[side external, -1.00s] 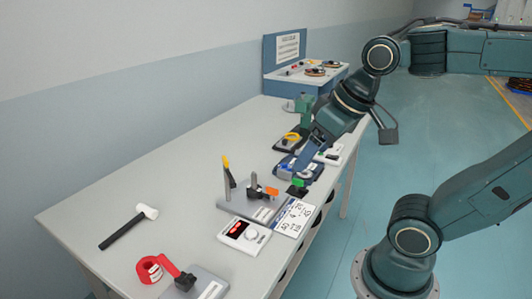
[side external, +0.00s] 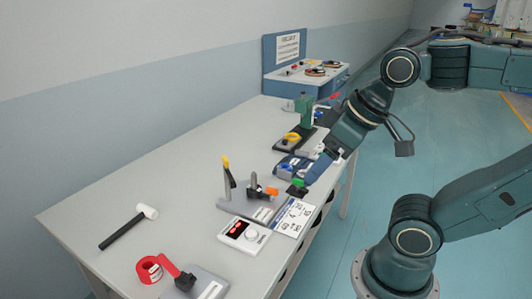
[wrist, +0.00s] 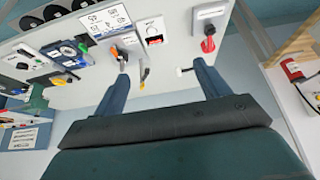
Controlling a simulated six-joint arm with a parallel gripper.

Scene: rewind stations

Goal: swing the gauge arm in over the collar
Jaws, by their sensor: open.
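I cannot tell for sure which of these is the gauge arm or the collar. The wrist view shows the orange part (wrist: 129,38) and the yellow-tipped lever (wrist: 143,78) beyond the fingertips. My gripper (wrist: 160,69) is open and empty, above the bench. In the side view my gripper (side external: 313,178) is right of the plate, near a green-topped part (side external: 298,186).
A white box with a red display (side external: 243,236) and a printed card (side external: 293,217) lie in front. A blue device (side external: 290,166) stands behind. The bench's left middle is clear.

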